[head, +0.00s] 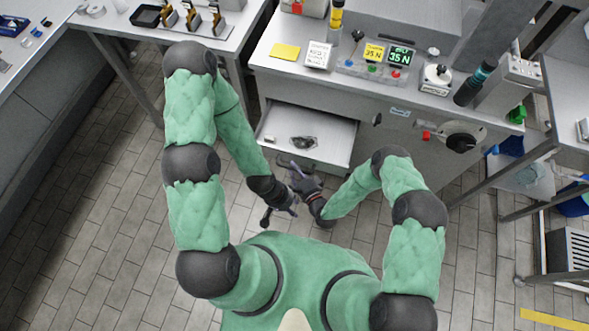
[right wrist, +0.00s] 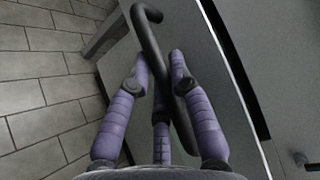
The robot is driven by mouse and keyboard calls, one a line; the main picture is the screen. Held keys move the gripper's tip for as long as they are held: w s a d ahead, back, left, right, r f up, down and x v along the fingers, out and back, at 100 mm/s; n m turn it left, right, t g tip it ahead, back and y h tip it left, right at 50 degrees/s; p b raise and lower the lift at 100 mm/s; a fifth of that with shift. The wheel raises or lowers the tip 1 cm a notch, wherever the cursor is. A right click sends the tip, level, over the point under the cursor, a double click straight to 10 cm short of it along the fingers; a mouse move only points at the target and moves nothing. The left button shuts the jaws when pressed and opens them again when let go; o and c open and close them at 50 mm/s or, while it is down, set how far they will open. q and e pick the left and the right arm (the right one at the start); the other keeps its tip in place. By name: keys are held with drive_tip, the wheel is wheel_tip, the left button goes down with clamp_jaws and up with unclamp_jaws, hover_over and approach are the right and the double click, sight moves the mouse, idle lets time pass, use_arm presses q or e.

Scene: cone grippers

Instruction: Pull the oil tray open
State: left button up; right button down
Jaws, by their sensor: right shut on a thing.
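My right gripper (head: 294,172) is low in front of the machine, just below an open drawer. In the right wrist view its purple fingers (right wrist: 162,62) are closed around a dark bent bar handle (right wrist: 148,28).
The open drawer (head: 335,140) above holds a dark metal part (head: 303,142) and a small pale piece. The machine's worktop (head: 270,50) carries control boxes and displays. A side table (head: 120,25) stands at left. Tiled floor (head: 100,220) is clear around me.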

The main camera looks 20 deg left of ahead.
drive_tip(key=shift+s, duration=0.3)
drive_tip(key=c, duration=1.4)
unclamp_jaws()
drive_tip(key=shift+d, duration=0.15)
drive_tip(key=shift+v, duration=3.95)
drive_tip(key=shift+s, duration=0.1)
